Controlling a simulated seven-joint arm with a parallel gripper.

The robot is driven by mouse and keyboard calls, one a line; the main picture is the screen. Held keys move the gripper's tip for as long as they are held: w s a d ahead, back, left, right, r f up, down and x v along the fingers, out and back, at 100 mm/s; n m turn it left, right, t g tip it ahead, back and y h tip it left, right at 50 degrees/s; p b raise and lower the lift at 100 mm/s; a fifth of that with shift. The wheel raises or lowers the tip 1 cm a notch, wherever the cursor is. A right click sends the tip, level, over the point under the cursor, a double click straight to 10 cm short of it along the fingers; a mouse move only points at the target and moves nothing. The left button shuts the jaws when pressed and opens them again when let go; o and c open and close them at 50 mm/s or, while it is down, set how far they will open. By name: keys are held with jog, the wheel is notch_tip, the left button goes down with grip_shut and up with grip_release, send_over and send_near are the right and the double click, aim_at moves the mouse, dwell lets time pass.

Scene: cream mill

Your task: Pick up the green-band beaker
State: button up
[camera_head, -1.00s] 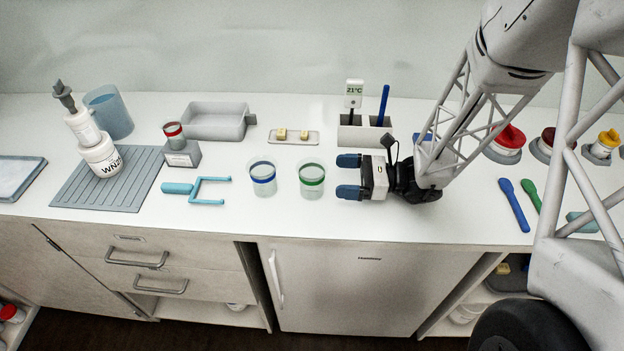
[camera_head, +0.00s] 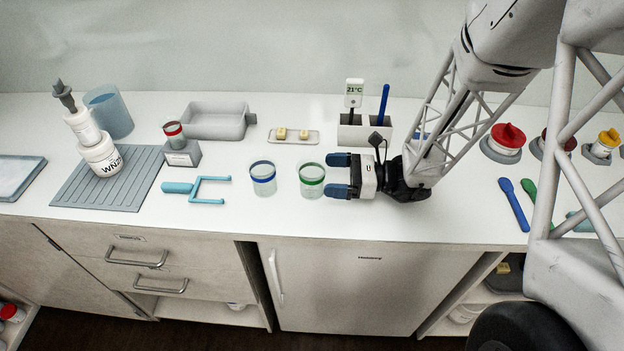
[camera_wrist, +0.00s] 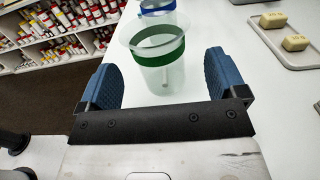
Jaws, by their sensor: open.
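The green-band beaker (camera_head: 311,182) stands upright on the white counter, clear with a green band near its top. My gripper (camera_head: 338,174) is just to its right in the head view, with its blue fingers open and pointing left at it. In the wrist view the beaker (camera_wrist: 156,52) shows ahead, between the lines of the two open fingers (camera_wrist: 160,80). I cannot tell whether its near side is between the fingertips. Nothing is held.
A blue-band beaker (camera_head: 263,179) stands just left of the green-band one. A light-blue fork-shaped tool (camera_head: 197,189) lies further left. A tray with yellowish blocks (camera_head: 310,137) and a grey holder (camera_head: 352,130) stand behind. The counter's front edge is near.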

aim_at(312, 174)
jog(key=shift+a, duration=0.15)
jog(key=shift+s+a+r, duration=0.1)
jog(key=shift+s+a, duration=0.05)
jog(key=shift+a, duration=2.3)
jog(key=c, duration=0.7)
